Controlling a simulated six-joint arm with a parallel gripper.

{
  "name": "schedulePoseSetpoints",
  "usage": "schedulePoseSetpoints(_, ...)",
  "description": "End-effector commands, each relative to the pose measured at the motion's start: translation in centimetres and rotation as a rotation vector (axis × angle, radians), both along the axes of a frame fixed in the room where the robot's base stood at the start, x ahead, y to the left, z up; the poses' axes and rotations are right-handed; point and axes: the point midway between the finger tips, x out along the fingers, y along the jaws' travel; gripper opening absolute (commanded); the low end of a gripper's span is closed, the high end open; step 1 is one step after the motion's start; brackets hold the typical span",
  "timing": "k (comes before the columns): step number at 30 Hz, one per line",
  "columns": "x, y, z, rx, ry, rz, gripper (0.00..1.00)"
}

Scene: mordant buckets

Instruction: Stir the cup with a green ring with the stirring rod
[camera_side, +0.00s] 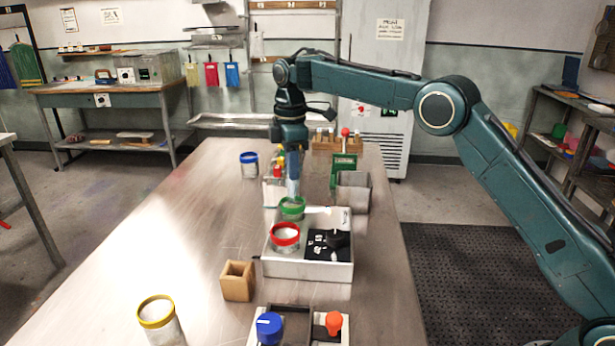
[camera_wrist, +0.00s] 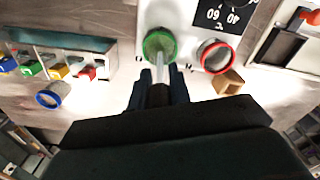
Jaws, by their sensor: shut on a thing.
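The cup with a green ring (camera_side: 292,208) stands at the back left of a white device with a black panel; it also shows in the wrist view (camera_wrist: 160,45). My gripper (camera_side: 292,160) is above this cup, pointing down. In the wrist view my gripper (camera_wrist: 160,92) is shut on the stirring rod (camera_wrist: 161,66), a pale thin rod. The rod's far end appears over or inside the green ring; its depth in the cup cannot be told. A cup with a red ring (camera_side: 285,236) stands just in front, on the same device.
The white device (camera_side: 308,270) carries both cups. A wooden block holder (camera_side: 238,281), a yellow-ringed cup (camera_side: 160,318) and a blue-ringed cup (camera_side: 249,164) stand on the table. A grey bin (camera_side: 354,193) and green stand (camera_side: 343,170) are close right. The table's left side is mostly clear.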

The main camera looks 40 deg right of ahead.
Motion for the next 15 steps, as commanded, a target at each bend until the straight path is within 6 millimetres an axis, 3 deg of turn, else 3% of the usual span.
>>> schedulePoseSetpoints(15, 0.0, 0.0, -2.6, 0.0, 0.001, 0.001, 0.0)
